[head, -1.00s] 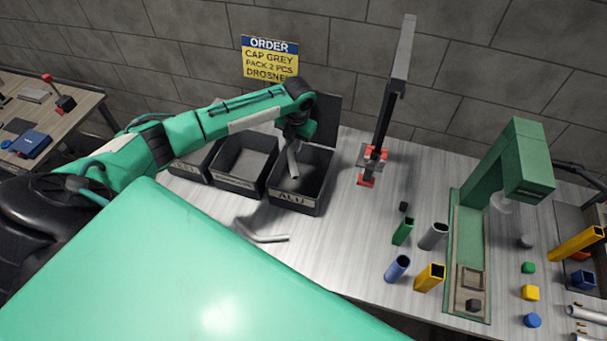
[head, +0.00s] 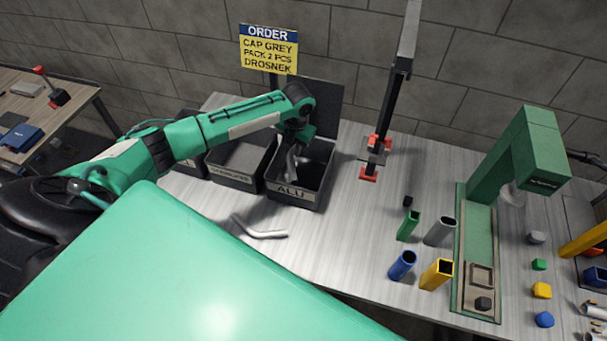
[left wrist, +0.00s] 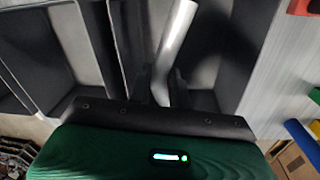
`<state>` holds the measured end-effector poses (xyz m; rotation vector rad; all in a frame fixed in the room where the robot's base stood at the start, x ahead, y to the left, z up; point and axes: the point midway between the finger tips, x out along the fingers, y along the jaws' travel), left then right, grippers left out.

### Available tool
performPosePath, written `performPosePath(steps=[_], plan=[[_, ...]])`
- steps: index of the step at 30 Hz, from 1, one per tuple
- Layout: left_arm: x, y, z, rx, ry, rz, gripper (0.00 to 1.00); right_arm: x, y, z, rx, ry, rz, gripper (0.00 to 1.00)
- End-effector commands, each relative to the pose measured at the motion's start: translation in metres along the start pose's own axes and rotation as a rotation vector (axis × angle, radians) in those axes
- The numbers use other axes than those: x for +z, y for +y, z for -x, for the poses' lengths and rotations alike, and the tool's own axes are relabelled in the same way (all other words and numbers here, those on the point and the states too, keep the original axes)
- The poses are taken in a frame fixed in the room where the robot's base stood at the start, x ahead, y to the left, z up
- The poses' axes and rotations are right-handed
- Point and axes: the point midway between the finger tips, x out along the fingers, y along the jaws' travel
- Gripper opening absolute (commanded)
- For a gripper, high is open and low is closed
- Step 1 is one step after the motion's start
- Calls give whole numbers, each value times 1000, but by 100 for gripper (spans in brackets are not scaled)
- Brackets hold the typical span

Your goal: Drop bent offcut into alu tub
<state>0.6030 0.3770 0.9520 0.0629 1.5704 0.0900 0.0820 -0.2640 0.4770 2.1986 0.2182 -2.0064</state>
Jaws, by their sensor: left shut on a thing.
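The alu tub (head: 291,193) is a dark open bin labelled ALU on the table in the head view. My left gripper (head: 292,157) is over and partly within the tub's opening, pointing down. It is shut on a bent offcut, a grey metal tube that shows clearly in the left wrist view (left wrist: 176,40) between the dark fingers, above the tub's floor. In the head view the held tube is small and partly hidden by the gripper. Another bent silver offcut (head: 259,231) lies on the table in front of the bins. My right gripper is not in view.
Two more dark bins stand left of the tub, one of them in the middle (head: 237,163). A black post with red feet (head: 377,150) stands to the right. Several coloured tubes (head: 437,274) and a green press (head: 520,150) are further right.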

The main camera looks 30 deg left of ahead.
Motion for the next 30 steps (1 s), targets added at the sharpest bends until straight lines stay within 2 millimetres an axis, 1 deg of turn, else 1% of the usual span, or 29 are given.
performPosePath(steps=[2,3,5,6,7,16,20,23,30], plan=[[0,0,1,0,0,0,0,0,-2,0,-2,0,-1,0],[0,0,1,0,0,0,23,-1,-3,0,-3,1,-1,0],[0,0,1,0,0,0,35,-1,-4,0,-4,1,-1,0],[0,0,1,0,0,0,43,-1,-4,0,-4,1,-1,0],[0,0,1,0,0,0,45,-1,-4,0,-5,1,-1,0],[0,0,2,0,-1,0,45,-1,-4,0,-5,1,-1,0],[1,1,13,1,-3,0,45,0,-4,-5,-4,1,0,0],[1,0,31,1,-5,-1,45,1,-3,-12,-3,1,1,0],[1,0,86,1,-6,-2,45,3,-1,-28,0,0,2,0]])
